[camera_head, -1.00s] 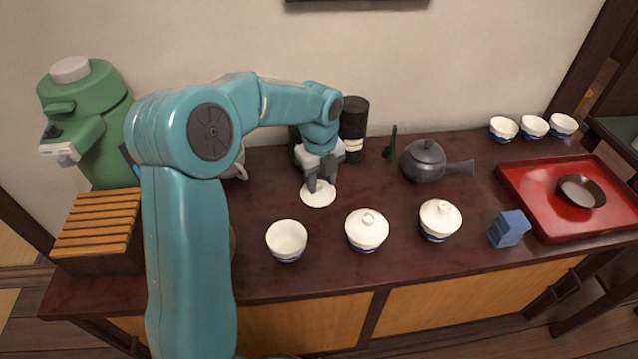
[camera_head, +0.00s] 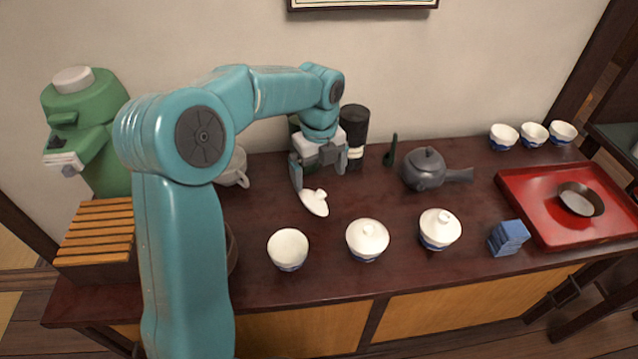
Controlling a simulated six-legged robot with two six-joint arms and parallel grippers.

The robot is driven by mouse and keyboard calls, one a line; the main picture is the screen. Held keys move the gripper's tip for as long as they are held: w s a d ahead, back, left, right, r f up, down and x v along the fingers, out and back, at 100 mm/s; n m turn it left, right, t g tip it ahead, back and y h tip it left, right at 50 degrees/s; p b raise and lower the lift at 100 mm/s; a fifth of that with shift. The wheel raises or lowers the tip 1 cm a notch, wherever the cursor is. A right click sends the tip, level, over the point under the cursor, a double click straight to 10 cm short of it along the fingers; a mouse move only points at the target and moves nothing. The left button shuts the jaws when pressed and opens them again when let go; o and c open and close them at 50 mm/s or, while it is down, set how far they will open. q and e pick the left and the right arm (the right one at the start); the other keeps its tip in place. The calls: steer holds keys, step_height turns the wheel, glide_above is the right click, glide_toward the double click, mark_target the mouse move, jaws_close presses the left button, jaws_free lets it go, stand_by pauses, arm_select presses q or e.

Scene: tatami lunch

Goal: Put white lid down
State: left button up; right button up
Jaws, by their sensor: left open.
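The white lid (camera_head: 313,203) lies on the dark wooden counter behind the open white cup (camera_head: 287,250). It looks tilted, with its small knob showing. My left gripper (camera_head: 319,170) is just above and behind the lid. Its two fingers are spread wide with nothing between them. I cannot tell whether a finger still touches the lid's edge. My right gripper is out of view.
A dark canister (camera_head: 354,128) stands behind my gripper. A slatted wooden box (camera_head: 97,262) is left.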

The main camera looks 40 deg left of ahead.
arm_select(q)
step_height(320, 180, up, 5)
steer(key=shift+r+p, duration=0.1)
steer(key=shift+p, duration=0.3)
stand_by(0.4)
